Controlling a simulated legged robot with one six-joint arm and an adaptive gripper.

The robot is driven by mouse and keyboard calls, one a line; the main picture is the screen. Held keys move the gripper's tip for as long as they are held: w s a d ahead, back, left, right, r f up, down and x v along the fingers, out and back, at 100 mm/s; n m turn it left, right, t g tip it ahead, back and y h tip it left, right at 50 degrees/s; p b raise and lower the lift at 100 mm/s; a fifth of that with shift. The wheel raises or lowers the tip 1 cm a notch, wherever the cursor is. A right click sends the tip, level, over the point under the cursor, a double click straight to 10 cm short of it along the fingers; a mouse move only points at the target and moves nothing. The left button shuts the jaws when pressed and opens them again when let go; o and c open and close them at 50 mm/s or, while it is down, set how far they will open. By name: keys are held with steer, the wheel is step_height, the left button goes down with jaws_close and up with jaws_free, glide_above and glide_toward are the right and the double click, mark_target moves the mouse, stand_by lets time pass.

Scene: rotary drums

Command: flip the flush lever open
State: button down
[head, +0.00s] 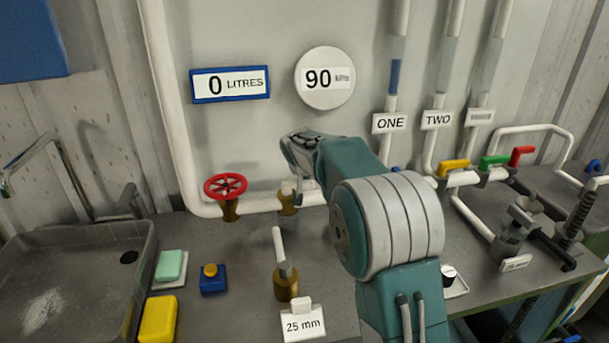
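No lever in the head view carries a readable "flush" label, so I cannot tell for certain which one is the flush lever. A brass valve (287,203) sits on the white pipe behind the counter, right of the red handwheel. My gripper (293,172) is just above this valve and hides part of it; any lever there is mostly covered. I cannot tell whether they touch, or whether the fingers are apart. Yellow (453,166), green (494,161) and red (522,155) levers are on the pipes at right, clear of my gripper.
The red handwheel (226,187) is left of my gripper. A brass fitting with a pale handle (279,245) stands upright in front, behind a "25 mm" card (303,323). A sink (75,280) is at left. Wall plates read 0 litres (230,84) and 90 (325,78).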

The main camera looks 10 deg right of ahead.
steer(key=m+h, duration=0.1)
steer(key=s+m+g, duration=0.1)
steer(key=s+m+h, duration=0.1)
steer(key=m, duration=0.1)
steer(key=shift+a+h, duration=0.25)
steer(key=shift+h, duration=0.05)
steer(key=m+g, duration=0.1)
steer(key=m, duration=0.1)
steer(key=s+a+m+g+h, duration=0.1)
steer(key=shift+s+m+h, duration=0.2)
steer(key=shift+m+h, duration=0.1)
steer(key=shift+m, duration=0.1)
steer(key=shift+s+a+m+g+h, duration=0.15)
steer(key=shift+s+a+m+g, duration=0.15)
steer(key=shift+a+m+g, duration=0.25)
steer(key=shift+s+a+m+g+h, duration=0.25)
steer(key=shift+m+g, duration=0.15)
steer(key=shift+m, duration=0.4)
steer(key=shift+s+a+m+g+h, duration=0.1)
steer(key=shift+s+a+m+g, duration=0.3)
steer(key=shift+m, duration=0.25)
steer(key=shift+a+f, duration=0.1)
glide_toward(306, 186)
steer(key=r, duration=0.2)
steer(key=shift+s+d+f, duration=0.2)
steer(key=shift+s+f, duration=0.05)
steer(key=shift+s, duration=0.2)
